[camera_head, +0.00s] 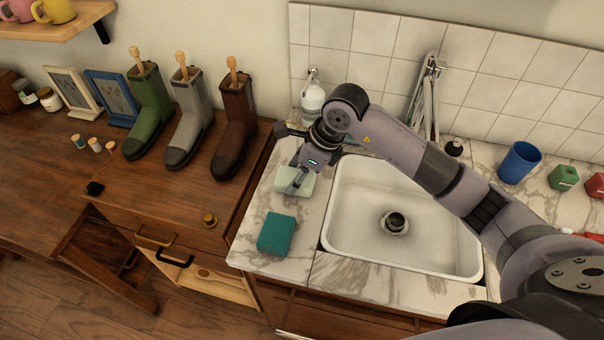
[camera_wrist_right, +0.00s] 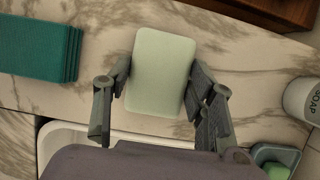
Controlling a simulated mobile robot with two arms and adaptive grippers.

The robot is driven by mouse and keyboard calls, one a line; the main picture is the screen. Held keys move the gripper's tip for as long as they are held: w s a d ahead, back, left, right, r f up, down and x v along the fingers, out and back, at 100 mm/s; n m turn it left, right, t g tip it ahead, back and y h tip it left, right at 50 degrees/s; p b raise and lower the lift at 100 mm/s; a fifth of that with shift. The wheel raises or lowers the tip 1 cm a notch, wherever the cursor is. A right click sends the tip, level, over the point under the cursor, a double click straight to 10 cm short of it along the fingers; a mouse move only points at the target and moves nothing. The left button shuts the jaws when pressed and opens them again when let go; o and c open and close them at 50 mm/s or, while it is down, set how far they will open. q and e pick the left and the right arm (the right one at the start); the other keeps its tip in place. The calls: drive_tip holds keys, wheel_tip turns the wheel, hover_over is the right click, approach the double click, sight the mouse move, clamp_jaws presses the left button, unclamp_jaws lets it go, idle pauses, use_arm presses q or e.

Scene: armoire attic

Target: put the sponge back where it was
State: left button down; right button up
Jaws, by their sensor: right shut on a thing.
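The sponge looks to be the pale mint-green block (camera_head: 286,187) at the left of the sink, on or just above the marble counter; I cannot tell which. It also shows flat and pale in the right wrist view (camera_wrist_right: 161,72). My right gripper (camera_head: 299,177) reaches down over it from the sink side. In the wrist view its fingers (camera_wrist_right: 160,82) are shut on the block's two long sides. A teal layered block (camera_head: 277,234) lies on the counter in front, apart from the gripper; it also shows in the wrist view (camera_wrist_right: 38,47). My left gripper is not in view.
The white sink (camera_head: 365,241) is just right of the gripper. A soap bottle (camera_head: 312,102) stands behind it, also in the wrist view (camera_wrist_right: 303,98), near a small dish (camera_wrist_right: 262,154) holding something green. Boots (camera_head: 187,120) stand on the wooden cabinet at left.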

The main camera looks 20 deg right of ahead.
drive_tip(key=shift+s+a+r, duration=0.1)
drive_tip(key=shift+s+a, duration=0.05)
drive_tip(key=shift+s, duration=0.05)
drive_tip(key=shift+a, duration=0.1)
drive_tip(key=o, duration=0.6)
drive_tip(key=shift+o, duration=2)
drive_tip(key=shift+r, duration=0.2)
drive_tip(key=b+v, duration=0.1)
drive_tip(key=v, duration=1)
drive_tip(key=shift+d+r, duration=0.2)
drive_tip(key=shift+r, duration=0.15)
drive_tip(key=shift+s, duration=0.1)
